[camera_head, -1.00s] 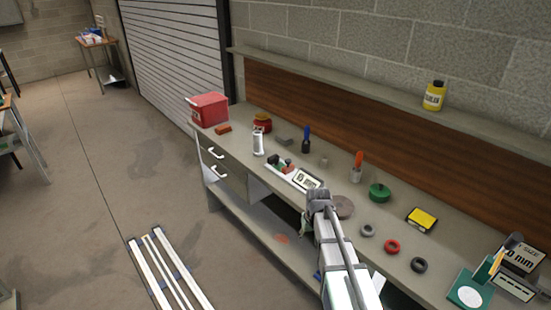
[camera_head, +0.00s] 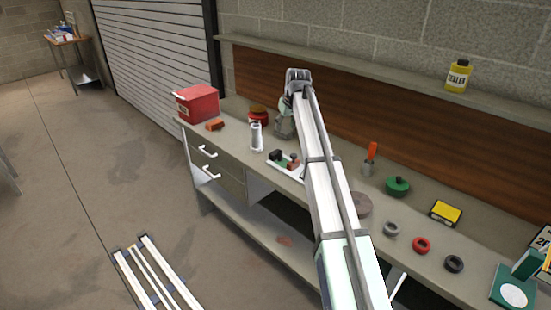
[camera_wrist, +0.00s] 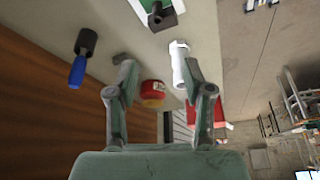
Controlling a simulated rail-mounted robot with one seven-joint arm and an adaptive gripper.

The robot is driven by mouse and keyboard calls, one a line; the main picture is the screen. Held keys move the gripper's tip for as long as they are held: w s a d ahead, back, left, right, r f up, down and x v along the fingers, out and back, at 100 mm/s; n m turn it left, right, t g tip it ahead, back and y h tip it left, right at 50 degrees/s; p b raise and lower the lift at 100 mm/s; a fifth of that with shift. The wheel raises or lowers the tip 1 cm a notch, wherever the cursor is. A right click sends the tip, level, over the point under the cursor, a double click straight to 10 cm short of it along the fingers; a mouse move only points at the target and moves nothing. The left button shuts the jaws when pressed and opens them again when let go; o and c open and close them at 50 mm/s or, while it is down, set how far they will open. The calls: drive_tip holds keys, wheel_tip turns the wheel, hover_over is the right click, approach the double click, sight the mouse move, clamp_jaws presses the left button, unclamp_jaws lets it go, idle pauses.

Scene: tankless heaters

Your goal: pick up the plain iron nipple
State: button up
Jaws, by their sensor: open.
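I cannot pick out the plain iron nipple in either current view. A small grey piece seen earlier on the bench, near the blue-handled brush, is now behind my arm in the head view. My gripper (camera_head: 284,125) is over the far part of the bench, close to the red-and-yellow container (camera_head: 258,116). In the wrist view my gripper (camera_wrist: 156,65) is open with nothing between its fingers. The container (camera_wrist: 152,93) shows beyond them. A white cylinder (camera_wrist: 179,62) appears beside the right fingertip; I cannot tell whether they touch.
The blue-handled brush (camera_wrist: 80,60) lies left in the wrist view. A tray with a dark valve (camera_wrist: 160,18) is at its top. A red toolbox (camera_head: 197,103) stands at the bench's far end. An orange-handled tool (camera_head: 370,158) and a green tin (camera_head: 397,187) stand right of my arm.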

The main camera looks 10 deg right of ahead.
drive_tip(key=p, duration=0.3)
hover_over(280, 151)
drive_tip(key=s, duration=0.2)
wheel_tip(280, 151, down, 10)
drive_tip(key=shift+d+p+x, duration=0.15)
drive_tip(key=shift+p+x, duration=0.55)
drive_tip(key=shift+x, duration=0.7)
drive_tip(key=shift+d+p+x, duration=0.15)
drive_tip(key=shift+p+x, duration=0.55)
drive_tip(key=shift+x, duration=0.65)
drive_tip(key=shift+s, duration=0.2)
clamp_jaws()
